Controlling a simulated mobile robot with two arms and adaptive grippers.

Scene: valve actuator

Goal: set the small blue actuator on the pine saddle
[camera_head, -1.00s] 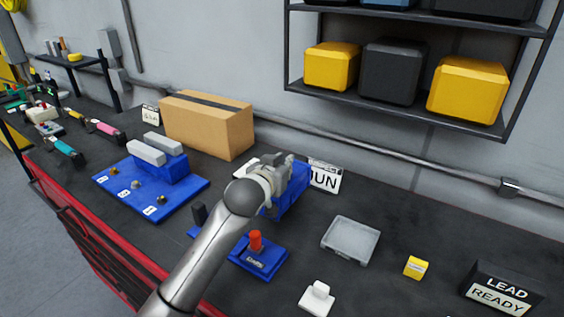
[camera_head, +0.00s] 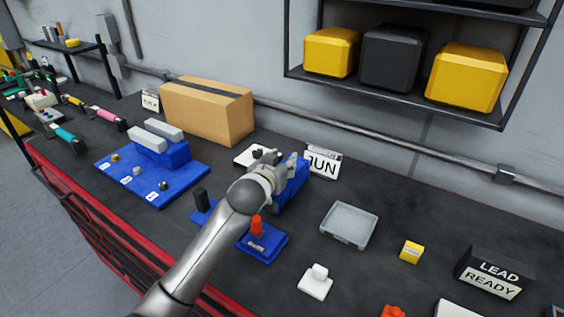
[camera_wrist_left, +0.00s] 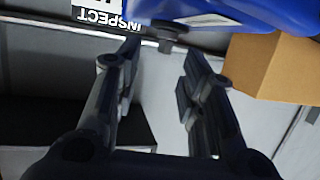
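My left gripper (camera_head: 277,158) is over the back of the bench, beside a blue block-shaped body (camera_head: 292,190) that it partly hides. In the left wrist view its two fingers (camera_wrist_left: 160,52) stand apart. A large blue body (camera_wrist_left: 235,12) with a short dark stem fills the top there, the stem near the gap between the fingertips. I cannot tell whether they touch. I cannot tell if this is the small blue actuator. A blue board (camera_head: 150,192) at left carries small labelled fittings and a blue block with grey bars. I cannot identify the pine saddle. My right gripper is out of view.
A cardboard box (camera_head: 208,115) stands behind the left board. A blue base with a red knob (camera_head: 257,227) sits near my forearm. A grey tray (camera_head: 348,224), white piece (camera_head: 316,282), yellow block (camera_head: 411,251) and dark sign (camera_head: 492,272) are to the right, with bare bench between.

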